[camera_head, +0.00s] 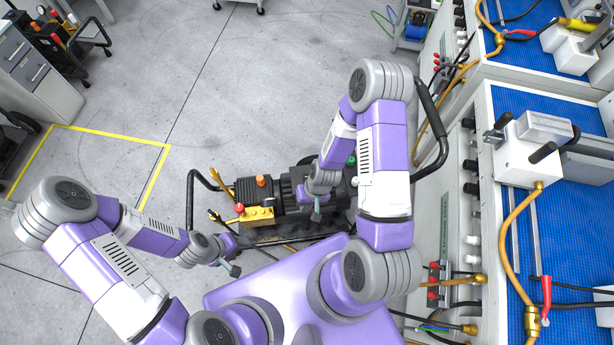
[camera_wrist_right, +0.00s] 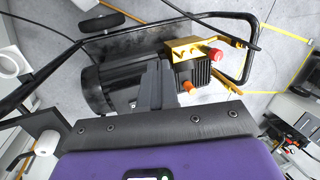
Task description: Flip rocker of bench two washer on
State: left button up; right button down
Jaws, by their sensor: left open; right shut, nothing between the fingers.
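A black washer (camera_head: 290,188) with a yellow pump block (camera_head: 256,217), a red knob and an orange cap stands on a tube-framed cart beside the near bench. It also shows in the right wrist view (camera_wrist_right: 110,90). I cannot make out its rocker. My right gripper (camera_head: 316,214) is above the washer, shut and empty. In the right wrist view its closed fingers (camera_wrist_right: 156,84) appear over the washer's body; I cannot tell whether they touch. My left gripper (camera_head: 234,270) is open and empty, at the lower left of the cart.
Two benches with blue mats stand along the right; the near bench front (camera_head: 450,225) carries knobs and fittings. Orange hoses (camera_head: 507,230) hang there. A black tube handle (camera_head: 432,130) is beside my right arm. Grey floor (camera_head: 240,90) is open at upper left, with yellow tape.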

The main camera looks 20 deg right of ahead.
aim_at(304, 179)
jog(key=w+d+r+y+b, duration=0.1)
jog(key=w+d+b, duration=0.2)
jog(key=w+d, duration=0.4)
jog(key=w+d+r+t+b, duration=0.1)
jog(key=w+d+b, duration=0.3)
jog(key=w+d, duration=0.3)
jog(key=d, duration=0.5)
jog(key=shift+w+d+r+t+y, duration=0.2)
jog(key=shift+d+t+y, duration=0.1)
jog(key=shift+y, duration=0.1)
jog(key=b+x, duration=0.6)
jog(key=x, duration=1.8)
jog(key=shift+f+b, duration=0.1)
jog(key=shift+b, duration=0.3)
jog(key=shift+s, duration=0.1)
